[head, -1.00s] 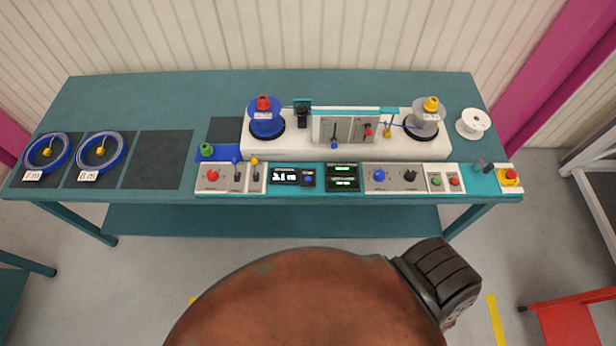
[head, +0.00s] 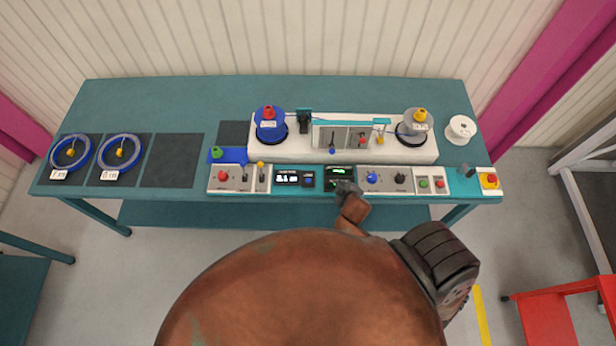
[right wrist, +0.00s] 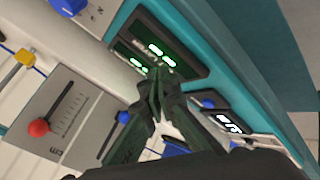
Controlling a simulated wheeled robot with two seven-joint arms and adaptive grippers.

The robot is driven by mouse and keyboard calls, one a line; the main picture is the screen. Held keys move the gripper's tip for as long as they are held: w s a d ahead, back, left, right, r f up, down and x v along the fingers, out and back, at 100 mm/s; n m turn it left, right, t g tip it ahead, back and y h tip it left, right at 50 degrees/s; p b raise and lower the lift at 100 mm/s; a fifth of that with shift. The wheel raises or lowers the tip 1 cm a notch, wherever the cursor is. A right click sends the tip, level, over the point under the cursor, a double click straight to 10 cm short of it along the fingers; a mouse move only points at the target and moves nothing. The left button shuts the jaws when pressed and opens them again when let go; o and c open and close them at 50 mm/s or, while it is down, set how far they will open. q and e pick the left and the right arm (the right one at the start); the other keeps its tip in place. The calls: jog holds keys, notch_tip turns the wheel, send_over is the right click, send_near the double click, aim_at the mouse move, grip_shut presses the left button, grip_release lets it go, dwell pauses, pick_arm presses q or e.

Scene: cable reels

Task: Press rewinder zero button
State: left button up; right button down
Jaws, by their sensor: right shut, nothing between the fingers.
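The rewinder's control strip runs along the front of the bench. On it, a black length display (head: 287,178) with white digits has a small blue button (head: 309,181) at its right end. The button's label is too small to read. In the right wrist view the white-digit display (right wrist: 228,124) and blue button (right wrist: 208,103) lie beyond the fingers. My right gripper (head: 345,186) is shut and empty, at the lower part of the green-digit display (head: 339,171), right of the blue button. Its fingertips (right wrist: 156,76) overlap that display's edge in the wrist view; contact cannot be told. My left gripper is out of view.
Left of the displays are a red button (head: 223,175) and levers. To the right are a blue knob (head: 372,177), a black knob, green and red buttons, and a red emergency stop (head: 490,181). Behind stands the white rewinder (head: 290,152) with a blue reel (head: 270,125).

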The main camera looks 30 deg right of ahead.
jog(key=w+r+n+t, duration=0.3)
jog(key=w+r+n, duration=0.2)
jog(key=w+r, duration=0.3)
jog(key=w+a+r+n+t+y+p, duration=0.25)
jog(key=w+a+r+n+y, duration=0.35)
jog(key=n, duration=0.3)
jog(key=n+g+y+p, duration=0.25)
jog(key=n+g, duration=0.35)
jog(key=n, duration=0.8)
send_over(310, 180)
notch_tip(310, 180, down, 6)
jog(key=shift+b, duration=0.35)
jog(key=shift+f, duration=0.1)
notch_tip(310, 180, down, 8)
jog(key=b, duration=0.8)
jog(key=shift+f+b, duration=0.3)
jog(key=shift+b, duration=0.05)
